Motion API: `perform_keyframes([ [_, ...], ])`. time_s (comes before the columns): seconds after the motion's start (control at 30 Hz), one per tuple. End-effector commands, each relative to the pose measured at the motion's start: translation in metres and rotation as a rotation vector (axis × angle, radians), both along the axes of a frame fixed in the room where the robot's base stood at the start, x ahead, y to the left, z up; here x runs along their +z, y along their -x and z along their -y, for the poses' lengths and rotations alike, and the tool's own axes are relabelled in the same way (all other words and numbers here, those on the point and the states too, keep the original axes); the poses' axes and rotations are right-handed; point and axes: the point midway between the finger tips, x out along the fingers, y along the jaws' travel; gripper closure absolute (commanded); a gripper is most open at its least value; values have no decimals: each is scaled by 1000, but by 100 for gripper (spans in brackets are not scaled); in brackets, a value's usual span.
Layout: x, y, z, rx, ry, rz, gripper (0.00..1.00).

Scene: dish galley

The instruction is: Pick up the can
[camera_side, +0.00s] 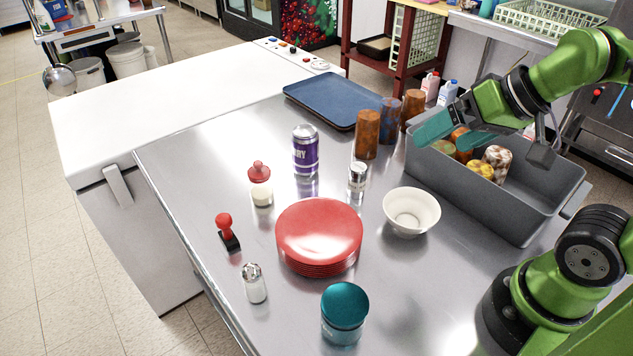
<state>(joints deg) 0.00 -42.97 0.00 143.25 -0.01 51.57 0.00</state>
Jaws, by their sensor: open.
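A purple and silver can (305,152) stands upright on the steel table, left of the middle of the side view. My gripper (448,137) is at the upper right, with its two teal fingers apart over the left end of a grey bin. It is well to the right of the can. I see nothing held between the fingers, though they partly hide the things in the bin behind them.
Brown tumblers (367,135), a blue tray (335,103), a white bowl (411,212), red plates (319,232), a red-topped bottle (261,186) and a teal-lidded jar (344,312) stand around the can.

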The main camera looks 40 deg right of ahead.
Motion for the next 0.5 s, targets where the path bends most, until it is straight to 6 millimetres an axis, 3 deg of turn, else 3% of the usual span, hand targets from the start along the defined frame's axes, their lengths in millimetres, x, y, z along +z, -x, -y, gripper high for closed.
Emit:
perform_keyframes([
  [0.17, 0, -1, 0, 1, 0, 1, 1],
  [0.27, -3, -11, -2, 11, 6, 16, 1],
  [0.37, -9, -37, -5, 32, 24, 61, 1],
  [0.5, -27, -88, -14, 59, 68, 163, 1],
])
